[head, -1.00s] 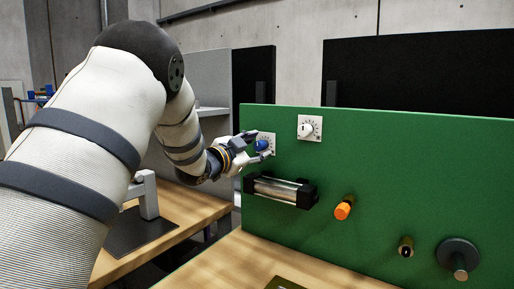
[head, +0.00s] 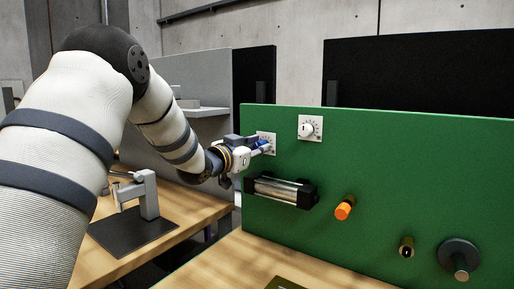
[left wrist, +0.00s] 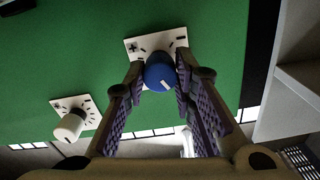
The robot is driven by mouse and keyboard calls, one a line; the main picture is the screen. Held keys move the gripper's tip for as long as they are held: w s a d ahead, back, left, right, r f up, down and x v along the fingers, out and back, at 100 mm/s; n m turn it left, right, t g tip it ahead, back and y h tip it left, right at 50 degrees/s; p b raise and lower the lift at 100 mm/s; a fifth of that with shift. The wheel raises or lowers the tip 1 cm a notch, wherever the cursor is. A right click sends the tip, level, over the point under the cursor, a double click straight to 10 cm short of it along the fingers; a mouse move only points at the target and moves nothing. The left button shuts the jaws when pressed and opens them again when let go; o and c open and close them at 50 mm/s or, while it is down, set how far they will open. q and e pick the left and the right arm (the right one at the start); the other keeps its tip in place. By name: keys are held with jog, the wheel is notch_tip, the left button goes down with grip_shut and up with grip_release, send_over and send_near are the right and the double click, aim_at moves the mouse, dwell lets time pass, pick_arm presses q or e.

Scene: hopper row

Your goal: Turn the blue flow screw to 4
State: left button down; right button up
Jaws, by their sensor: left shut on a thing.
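The blue flow screw (left wrist: 160,75) sits on a white scale plate (left wrist: 143,46) on the green panel. In the left wrist view a white pointer mark shows on its face; I cannot read the number it points to. My left gripper (left wrist: 161,88) has a finger on each side of the blue screw and is shut on it. In the head view the left gripper (head: 262,146) covers most of the screw, and the scale plate (head: 268,137) shows behind it. My right gripper is in neither view.
A white knob (head: 306,129) on its own plate sits right of the blue screw. Below are a clear cylinder with black ends (head: 281,190), an orange knob (head: 344,208), a small black fitting (head: 406,247) and a dark round wheel (head: 459,257). A grey stand (head: 148,195) is on the left bench.

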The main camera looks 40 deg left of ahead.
pick_arm(q)
jog(key=c, duration=1.3)
grip_release()
jog(key=shift+c, duration=0.2)
jog(key=shift+s, duration=0.1)
jog(key=s+d, duration=0.1)
jog(key=s, duration=1)
jog(key=shift+s+d, duration=0.15)
jog(key=shift+s, duration=0.25)
